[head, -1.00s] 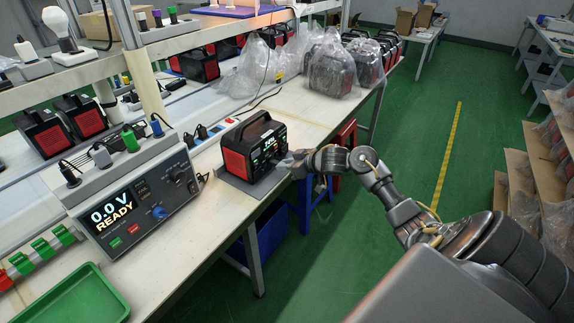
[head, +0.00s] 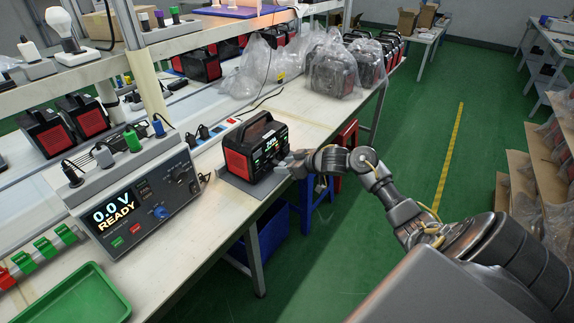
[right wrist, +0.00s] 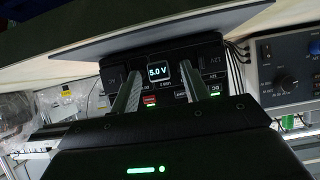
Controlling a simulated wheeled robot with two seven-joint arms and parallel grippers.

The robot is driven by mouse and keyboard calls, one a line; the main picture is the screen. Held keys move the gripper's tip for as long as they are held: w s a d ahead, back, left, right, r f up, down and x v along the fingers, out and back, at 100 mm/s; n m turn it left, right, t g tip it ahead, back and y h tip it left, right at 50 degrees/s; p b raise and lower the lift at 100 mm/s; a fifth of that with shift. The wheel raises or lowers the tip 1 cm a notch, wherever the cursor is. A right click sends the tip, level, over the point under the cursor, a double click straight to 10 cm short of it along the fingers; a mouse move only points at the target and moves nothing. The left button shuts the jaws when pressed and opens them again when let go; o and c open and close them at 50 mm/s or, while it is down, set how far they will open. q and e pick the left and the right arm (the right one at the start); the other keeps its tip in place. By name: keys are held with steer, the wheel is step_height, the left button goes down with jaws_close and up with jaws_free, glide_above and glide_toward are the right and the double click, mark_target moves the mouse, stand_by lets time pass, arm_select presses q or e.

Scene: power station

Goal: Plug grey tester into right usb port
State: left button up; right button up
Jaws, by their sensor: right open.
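The black and red power station (head: 240,162) stands on a grey mat near the bench's edge. My right gripper (head: 284,164) is in front of its panel. In the right wrist view, the gripper's two fingers (right wrist: 156,93) are apart and point at the panel. Between and beyond them is a small pale-framed screen (right wrist: 160,72) reading 5.0 V; I cannot tell whether it is the tester's or the station's. Red and green lit marks show below it. A pale grey plug-like piece (head: 103,156) stands on the console at left. My left gripper is out of view.
The console (head: 150,213) reads 0.0 V READY and carries several coloured plugs. A green tray (head: 75,300) lies at front left. Bagged stations (head: 335,70) stand farther along the bench.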

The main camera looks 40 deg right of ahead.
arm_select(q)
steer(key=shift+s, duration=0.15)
arm_select(e)
steer(key=v, duration=0.4)
steer(key=shift+s+d, duration=0.1)
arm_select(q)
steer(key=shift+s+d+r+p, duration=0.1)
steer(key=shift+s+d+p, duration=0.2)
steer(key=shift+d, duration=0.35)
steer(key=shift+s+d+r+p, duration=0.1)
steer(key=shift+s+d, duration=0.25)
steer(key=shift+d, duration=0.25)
arm_select(e)
steer(key=v, duration=0.6)
steer(key=shift+s+r, duration=0.2)
steer(key=shift+s, duration=0.05)
